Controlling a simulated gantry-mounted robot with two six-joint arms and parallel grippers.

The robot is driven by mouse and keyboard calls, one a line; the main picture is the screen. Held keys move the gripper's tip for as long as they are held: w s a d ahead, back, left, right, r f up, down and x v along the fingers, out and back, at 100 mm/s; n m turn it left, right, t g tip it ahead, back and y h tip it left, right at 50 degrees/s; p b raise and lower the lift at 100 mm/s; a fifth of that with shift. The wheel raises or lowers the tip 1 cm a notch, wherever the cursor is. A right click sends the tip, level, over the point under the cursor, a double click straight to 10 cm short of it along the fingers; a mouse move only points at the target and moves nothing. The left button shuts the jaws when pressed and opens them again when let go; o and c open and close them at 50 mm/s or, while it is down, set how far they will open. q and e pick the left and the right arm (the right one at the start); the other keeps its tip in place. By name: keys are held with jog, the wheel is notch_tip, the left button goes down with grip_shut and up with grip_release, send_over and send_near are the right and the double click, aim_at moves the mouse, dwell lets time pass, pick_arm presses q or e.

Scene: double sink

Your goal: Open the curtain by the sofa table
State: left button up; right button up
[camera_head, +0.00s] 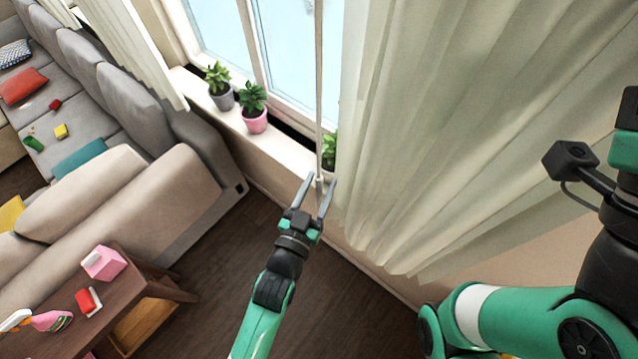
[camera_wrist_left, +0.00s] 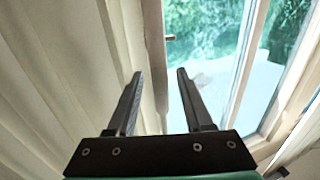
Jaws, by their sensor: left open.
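The cream curtain (camera_head: 440,130) hangs across the right of the window in the head view. It fills the left of the left wrist view (camera_wrist_left: 60,70). A thin pale curtain rod (camera_head: 319,90) hangs along its left edge. My left gripper (camera_head: 319,180) is open, its two fingers pointing up toward the window. The rod's lower end shows between the fingertips in the head view. In the wrist view the rod (camera_wrist_left: 155,60) also shows between the fingers; I cannot tell whether they touch it. My right gripper is not visible; only my right arm shows.
Potted plants (camera_head: 254,108) stand on the windowsill (camera_head: 275,145). A sofa (camera_head: 185,190) is at the left. A wooden sofa table (camera_head: 150,285) carrying a pink box (camera_head: 104,263) stands at the lower left. Dark floor (camera_head: 215,275) lies open around my left arm.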

pick_arm(q)
jog(key=v, duration=1.1)
jog(key=shift+s, duration=0.3)
jog(key=shift+a+r, duration=0.1)
